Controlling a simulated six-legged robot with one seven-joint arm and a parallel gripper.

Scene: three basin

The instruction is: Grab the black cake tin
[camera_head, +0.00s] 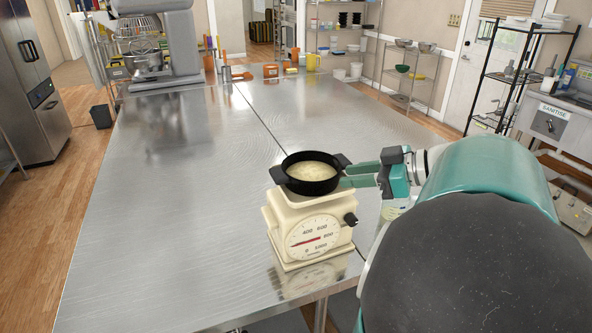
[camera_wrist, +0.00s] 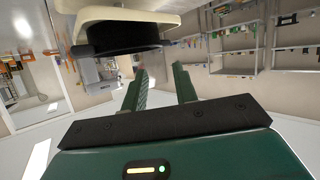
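The black cake tin (camera_head: 311,187) is round with two side handles and holds a pale, creamy filling. It sits level on top of a cream kitchen scale (camera_head: 313,223) near the front of the steel table. In the wrist view the tin (camera_wrist: 122,40) shows at the upper left, with the picture upside down. My gripper (camera_head: 346,176) is just right of the tin, close to its right handle. In the wrist view its two green fingers (camera_wrist: 160,68) stand apart, with nothing seen between them. I cannot tell whether a finger touches the tin.
The steel table (camera_head: 180,190) is clear to the left of the scale. A large stand mixer (camera_head: 160,50) stands at its far left. Orange containers (camera_head: 271,71) and a yellow jug (camera_head: 312,62) stand along the far edge. Shelving (camera_head: 520,70) is off to the right.

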